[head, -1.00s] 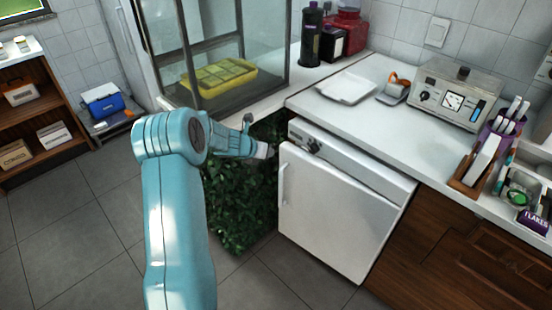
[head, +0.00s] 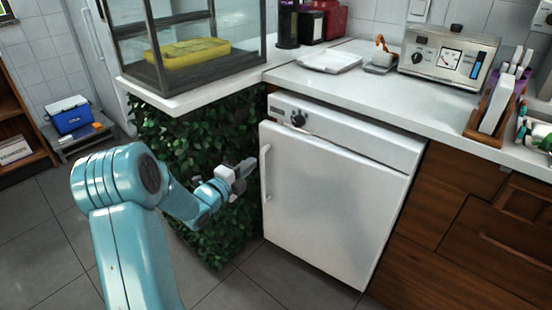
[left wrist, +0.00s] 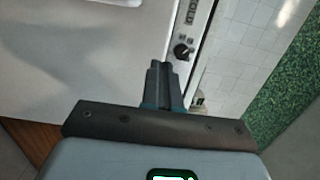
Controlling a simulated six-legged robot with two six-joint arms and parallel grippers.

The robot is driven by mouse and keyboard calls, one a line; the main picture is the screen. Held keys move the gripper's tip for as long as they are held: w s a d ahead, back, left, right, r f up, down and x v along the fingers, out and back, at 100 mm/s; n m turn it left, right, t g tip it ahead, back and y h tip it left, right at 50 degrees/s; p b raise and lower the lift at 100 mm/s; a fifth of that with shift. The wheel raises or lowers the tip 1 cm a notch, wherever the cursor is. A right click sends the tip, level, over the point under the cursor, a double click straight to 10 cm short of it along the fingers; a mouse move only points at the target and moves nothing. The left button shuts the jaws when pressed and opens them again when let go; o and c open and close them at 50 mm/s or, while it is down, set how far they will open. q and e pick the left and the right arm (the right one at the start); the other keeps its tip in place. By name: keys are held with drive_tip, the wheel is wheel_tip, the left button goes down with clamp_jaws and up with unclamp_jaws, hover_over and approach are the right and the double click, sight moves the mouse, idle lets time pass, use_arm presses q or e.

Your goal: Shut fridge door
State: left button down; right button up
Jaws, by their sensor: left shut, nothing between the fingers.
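The white fridge (head: 345,132) stands under the counter, with a dark knob (head: 298,118) on its top panel. Its white door (head: 325,200) has a vertical handle (head: 266,172) at the left edge. The door lies close to the body; I cannot tell whether a narrow gap is left. My left gripper (head: 246,170) is shut and empty, just left of the handle in the head view. I cannot tell if it touches the door. In the left wrist view the shut fingers (left wrist: 164,72) show before the white door (left wrist: 85,60), near the knob (left wrist: 182,51). My right gripper is not in view.
A leafy green panel (head: 190,130) stands left of the fridge, behind my left arm. The counter (head: 350,85) above holds a tray (head: 330,62) and a control box (head: 450,52). Brown drawers (head: 460,235) stand to the right. Grey floor (head: 235,292) in front is clear.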

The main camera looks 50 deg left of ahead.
sight(281, 139)
use_arm(q)
drive_tip(key=b+x, duration=0.1)
drive_tip(key=x, duration=1.3)
drive_tip(key=shift+d+b, duration=0.1)
drive_tip(key=shift+b, duration=0.25)
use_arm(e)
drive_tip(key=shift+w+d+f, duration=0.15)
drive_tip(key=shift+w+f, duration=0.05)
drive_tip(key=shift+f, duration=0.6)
